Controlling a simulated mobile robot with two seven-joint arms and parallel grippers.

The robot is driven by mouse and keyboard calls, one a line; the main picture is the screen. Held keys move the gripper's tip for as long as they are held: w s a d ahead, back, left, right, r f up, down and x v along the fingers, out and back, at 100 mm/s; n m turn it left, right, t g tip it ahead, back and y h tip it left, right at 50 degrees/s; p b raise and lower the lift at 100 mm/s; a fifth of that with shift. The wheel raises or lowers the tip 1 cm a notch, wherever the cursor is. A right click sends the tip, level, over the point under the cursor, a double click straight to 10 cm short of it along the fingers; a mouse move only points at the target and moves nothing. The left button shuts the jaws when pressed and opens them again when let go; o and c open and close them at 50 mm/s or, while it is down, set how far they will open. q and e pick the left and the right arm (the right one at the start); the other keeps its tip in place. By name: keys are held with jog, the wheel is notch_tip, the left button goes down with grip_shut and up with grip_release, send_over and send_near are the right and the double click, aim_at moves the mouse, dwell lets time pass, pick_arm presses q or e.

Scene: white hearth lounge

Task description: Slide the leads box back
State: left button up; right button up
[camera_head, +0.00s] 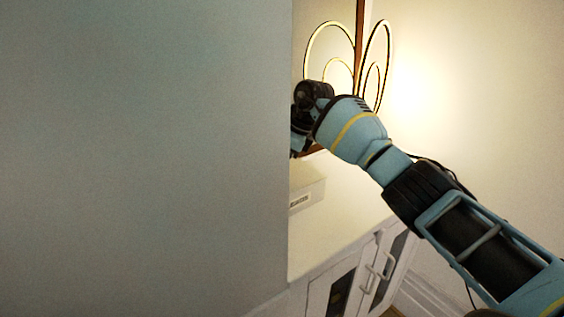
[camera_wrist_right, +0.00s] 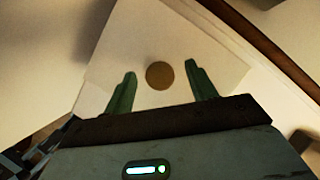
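A pale box with a small dark-lettered label (camera_head: 306,194) sits on the white cabinet top, partly hidden by a large grey surface; the label is too small to read. In the right wrist view a white box-like thing (camera_wrist_right: 130,45) with a round brown spot lies before my right gripper (camera_wrist_right: 160,72). I cannot tell whether it is the same box. The two green fingers stand apart on either side of the spot, with no visible grip. In the head view my right gripper (camera_head: 299,130) is above the labelled box, partly hidden. My left gripper is not in view.
A large plain grey surface (camera_head: 145,160) blocks the left half of the head view. A lamp with glowing loops (camera_head: 374,65) stands behind my right arm. The white cabinet (camera_head: 350,285) has doors with handles. Its top is bare at the front right.

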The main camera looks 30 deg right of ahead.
aim_at(292, 177)
dwell(0.4)
jog(key=v, duration=0.3)
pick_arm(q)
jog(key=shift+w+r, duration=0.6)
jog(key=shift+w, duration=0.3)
pick_arm(e)
jog(key=shift+v, duration=2.45)
